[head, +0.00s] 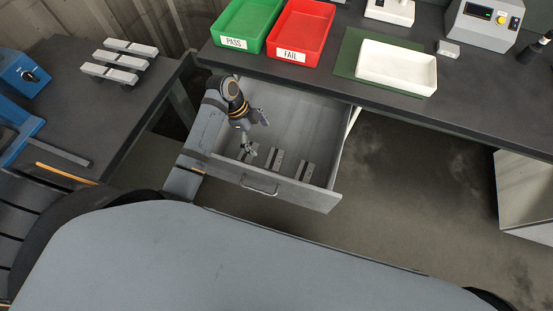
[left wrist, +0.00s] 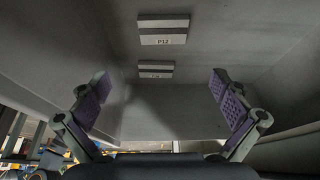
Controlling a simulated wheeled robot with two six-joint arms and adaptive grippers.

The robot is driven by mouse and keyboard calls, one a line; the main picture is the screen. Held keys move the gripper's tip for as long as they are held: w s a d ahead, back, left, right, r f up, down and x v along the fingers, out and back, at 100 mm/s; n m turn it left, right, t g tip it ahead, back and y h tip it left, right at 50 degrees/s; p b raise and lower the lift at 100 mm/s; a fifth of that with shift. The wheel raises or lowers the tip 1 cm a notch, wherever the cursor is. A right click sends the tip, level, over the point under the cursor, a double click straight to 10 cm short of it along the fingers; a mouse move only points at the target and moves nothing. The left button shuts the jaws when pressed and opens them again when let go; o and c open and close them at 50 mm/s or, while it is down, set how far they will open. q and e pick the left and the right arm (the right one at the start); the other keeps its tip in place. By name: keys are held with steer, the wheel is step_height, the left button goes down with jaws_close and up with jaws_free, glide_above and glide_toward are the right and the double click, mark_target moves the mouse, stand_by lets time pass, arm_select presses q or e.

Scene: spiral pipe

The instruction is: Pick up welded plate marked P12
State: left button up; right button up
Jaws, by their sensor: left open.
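The welded plate marked P12 (left wrist: 163,36) lies on the drawer floor in the left wrist view, its label facing up. A second plate (left wrist: 155,72) lies closer to the bottom of that view, its mark too small to read. In the head view several small plates (head: 277,161) lie in the open drawer (head: 318,197); their marks cannot be read there. My left gripper (head: 256,132) is inside the drawer, above the plates. Its fingers are spread and empty in the left wrist view (left wrist: 160,90), with P12 beyond them, not touched. My right gripper is not in view.
The drawer walls and front handle (head: 260,188) surround my left gripper. Above stand a green PASS tray (head: 232,43), a red FAIL tray (head: 290,55) and a white tray (head: 397,83). Several grey welded pieces (head: 120,59) lie on the left bench (head: 95,115).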

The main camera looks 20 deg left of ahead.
arm_select(q)
step_height(320, 180, down, 3)
steer(key=shift+w+f+b, duration=0.1)
steer(key=shift+w+b, duration=0.05)
steer(key=shift+b, duration=0.7)
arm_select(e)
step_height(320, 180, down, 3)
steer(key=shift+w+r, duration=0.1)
arm_select(q)
glide_above(274, 159)
steer(key=a, duration=0.3)
step_height(274, 159, down, 5)
steer(key=shift+d+r+b, duration=0.15)
steer(key=shift+b, duration=0.15)
steer(key=x, duration=0.5)
steer(key=shift+b, duration=0.3)
steer(key=shift+w, duration=0.1)
steer(key=c, duration=1.6)
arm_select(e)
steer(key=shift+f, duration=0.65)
